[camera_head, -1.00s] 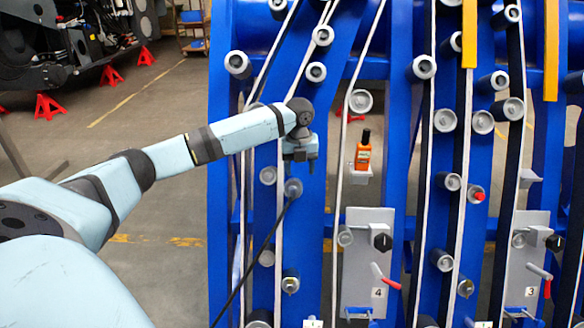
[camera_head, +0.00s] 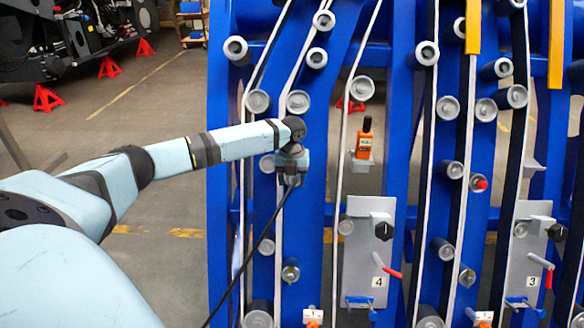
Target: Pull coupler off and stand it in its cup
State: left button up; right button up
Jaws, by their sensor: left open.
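My left gripper (camera_head: 291,181) points down in front of the blue frame, with its jaws open. It is right at the upper end of a black hose (camera_head: 262,240), where the coupler sits. The gripper hides most of the coupler, so I cannot tell whether the fingers touch it. The hose runs from there down and left to the bottom edge. I cannot make out for sure which part is the coupler's cup. My right gripper is not in view.
The blue frame (camera_head: 399,150) carries several grey rollers and pale belts. Grey plates numbered 4 (camera_head: 366,250) and 3 (camera_head: 523,250) hold knobs and red levers. The floor at left is open.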

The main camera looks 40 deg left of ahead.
aim_at(291, 184)
pick_arm(q)
jog(key=shift+f, duration=0.6)
grip_shut()
jog(key=shift+s+d+r+p, duration=0.2)
jog(key=shift+s+r+p, duration=0.1)
jog(key=shift+p, duration=0.3)
jog(key=shift+s+d+r+p, duration=0.7)
jog(key=shift+s+d+p, duration=0.1)
jog(key=shift+p, duration=1.1)
jog(key=shift+s, duration=0.1)
jog(key=shift+d, duration=0.1)
